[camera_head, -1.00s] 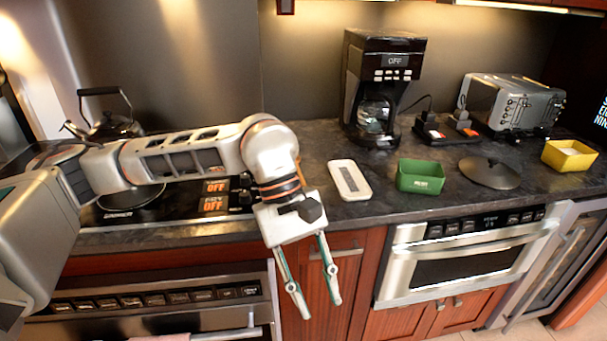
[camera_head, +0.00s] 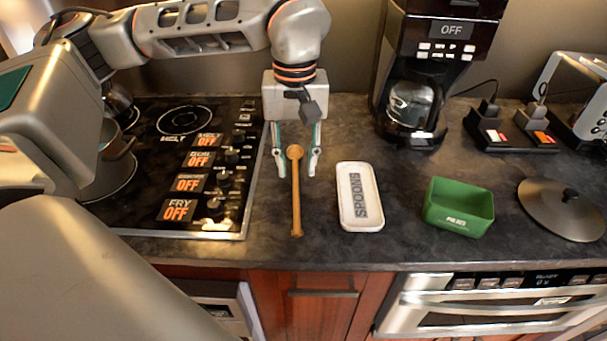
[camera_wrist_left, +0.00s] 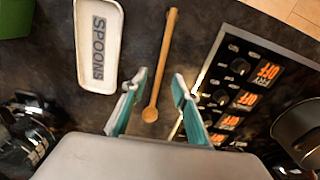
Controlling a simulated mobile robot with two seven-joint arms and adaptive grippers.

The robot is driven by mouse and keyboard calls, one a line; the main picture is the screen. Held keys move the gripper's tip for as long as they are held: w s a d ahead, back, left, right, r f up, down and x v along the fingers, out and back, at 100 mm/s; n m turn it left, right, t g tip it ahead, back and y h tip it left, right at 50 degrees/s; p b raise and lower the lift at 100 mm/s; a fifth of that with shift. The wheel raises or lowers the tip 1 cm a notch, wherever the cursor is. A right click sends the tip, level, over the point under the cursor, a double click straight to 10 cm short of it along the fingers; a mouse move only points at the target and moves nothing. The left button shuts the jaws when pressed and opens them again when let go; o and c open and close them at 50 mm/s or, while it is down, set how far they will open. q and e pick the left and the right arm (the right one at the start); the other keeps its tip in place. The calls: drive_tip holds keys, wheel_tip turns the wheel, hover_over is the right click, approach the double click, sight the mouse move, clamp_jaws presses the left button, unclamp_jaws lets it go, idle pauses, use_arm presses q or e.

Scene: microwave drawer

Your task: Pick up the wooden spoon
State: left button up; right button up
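The wooden spoon (camera_head: 297,200) lies on the dark countertop between the stove and the white spoon rest, its round bowl toward the back and its handle toward the front edge. My left gripper (camera_head: 296,172) is open, pointing down, with its fingers on either side of the spoon's bowl end. In the left wrist view the spoon (camera_wrist_left: 166,52) runs between the two open fingertips (camera_wrist_left: 158,84), with no finger seen touching it. I cannot tell the exact height of the fingers above the counter. My right gripper is not in view.
The white tray marked SPOONS (camera_head: 346,197) lies just right of the spoon. A green box (camera_head: 458,206), a dark lid (camera_head: 562,208) and a coffee maker (camera_head: 412,100) stand farther right. The stove (camera_head: 165,190) with a pot is left. Bare counter lies in front.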

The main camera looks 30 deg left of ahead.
sight(296, 195)
use_arm(q)
drive_tip(key=f, duration=0.4)
drive_tip(key=s+f, duration=0.1)
drive_tip(key=f, duration=0.1)
drive_tip(key=shift+d+f, duration=0.1)
drive_tip(key=shift+f, duration=0.1)
drive_tip(key=shift+w+f, duration=0.1)
drive_tip(key=shift+f, duration=0.25)
clamp_jaws()
